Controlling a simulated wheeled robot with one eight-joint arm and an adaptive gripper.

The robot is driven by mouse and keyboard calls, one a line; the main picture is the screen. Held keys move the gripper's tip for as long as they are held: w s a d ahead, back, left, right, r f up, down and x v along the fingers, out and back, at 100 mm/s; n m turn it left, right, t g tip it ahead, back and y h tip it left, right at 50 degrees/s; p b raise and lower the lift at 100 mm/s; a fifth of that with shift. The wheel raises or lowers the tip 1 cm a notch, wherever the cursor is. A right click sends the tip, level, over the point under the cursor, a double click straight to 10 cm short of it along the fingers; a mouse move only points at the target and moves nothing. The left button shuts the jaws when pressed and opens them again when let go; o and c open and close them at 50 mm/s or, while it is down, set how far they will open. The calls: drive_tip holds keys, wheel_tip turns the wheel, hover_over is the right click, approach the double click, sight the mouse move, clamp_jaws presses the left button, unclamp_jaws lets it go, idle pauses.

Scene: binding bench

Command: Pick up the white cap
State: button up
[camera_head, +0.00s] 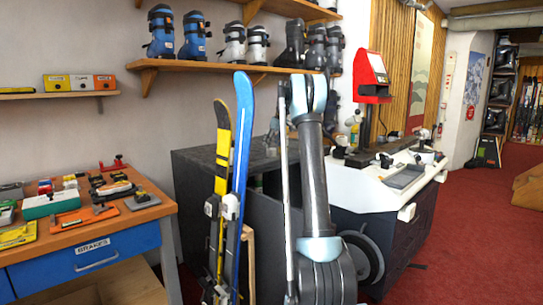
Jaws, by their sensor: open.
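I cannot pick out a white cap with certainty. Small white parts show on the white-topped machine (372,187), including a rounded white piece (407,212) on its front edge. Small pale items also lie among the parts on the wooden workbench (120,218) at left, too small to tell apart. My grey arm (316,180) rises in the middle of the view and hides part of the machine and the dark cabinet behind it. I cannot make out my gripper or its fingertips.
Yellow and blue skis (243,130) stand upright just left of my arm. A dark cabinet (200,182) is behind them. Ski boots (196,36) line a wall shelf above. A red device (372,78) stands over the machine. Red carpet (460,225) is clear at right.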

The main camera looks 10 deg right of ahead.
sight(272, 149)
drive_tip(key=x, duration=0.5)
drive_tip(key=shift+w+d, duration=0.2)
drive_tip(key=c, duration=0.8)
